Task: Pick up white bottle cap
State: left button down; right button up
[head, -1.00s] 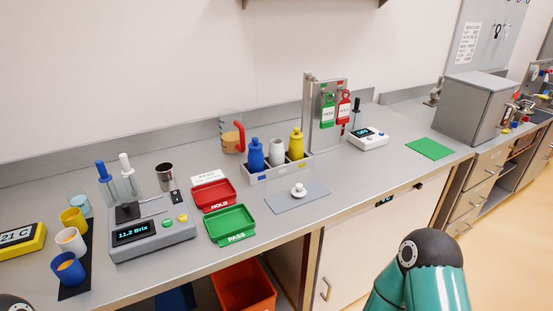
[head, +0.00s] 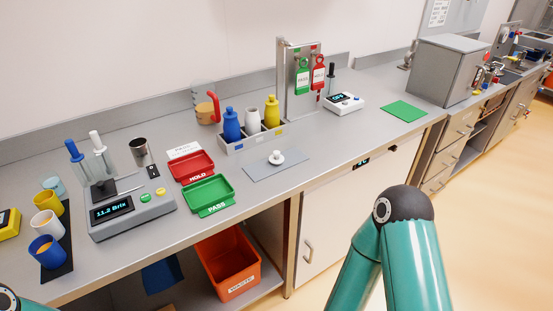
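The white bottle cap (head: 276,157) sits on a flat grey mat (head: 290,167) near the middle of the counter. Behind it, a white bottle (head: 253,121) stands upright in a grey rack (head: 236,147) between a blue bottle (head: 231,124) and a yellow bottle (head: 271,112). The white bottle's top looks open, with no cap on it. My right arm shows as a teal elbow at the lower right; its gripper is out of the picture. Only a small bit of my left arm shows at the lower left corner, and its gripper is not in view.
Red HOLD tray (head: 191,166) and green PASS tray (head: 208,193) lie left of the mat. A post with green and red tags (head: 302,77) and a small meter (head: 344,103) stand behind. Counter right of the mat is clear. An orange waste bin (head: 228,265) is below.

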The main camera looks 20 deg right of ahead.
aim_at(275, 158)
jog(key=z, duration=0.95)
jog(key=i, duration=0.15)
jog(key=u, duration=3.4)
jog(key=k, duration=1.65)
jog(key=z, duration=1.2)
jog(key=i, duration=0.8)
jog(key=z, duration=0.35)
